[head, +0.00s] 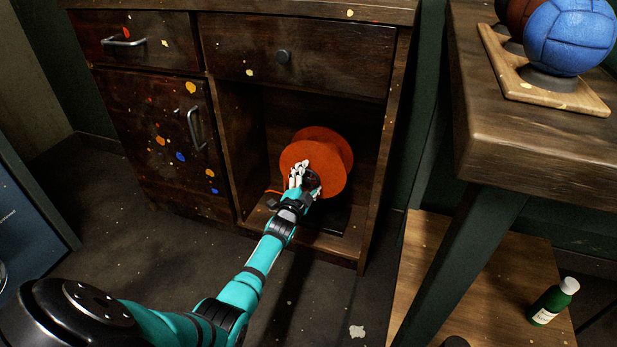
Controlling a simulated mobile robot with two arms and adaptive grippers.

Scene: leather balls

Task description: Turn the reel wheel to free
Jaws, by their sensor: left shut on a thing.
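The orange reel wheel (327,150) stands upright in the open lower compartment of the dark wooden cabinet (295,55). My left gripper (304,178) reaches into the compartment and is shut at the front face of the reel, near its dark centre. The hand covers part of that centre, so the exact part it holds is hidden. A thin orange cord (274,191) shows on the compartment floor, left of the hand. My right gripper is not in view.
Drawers and a paint-spotted door with a metal handle (196,129) flank the compartment. At right, a wooden table (535,135) carries a stand with a blue ball (568,38). Compartment walls closely surround the reel.

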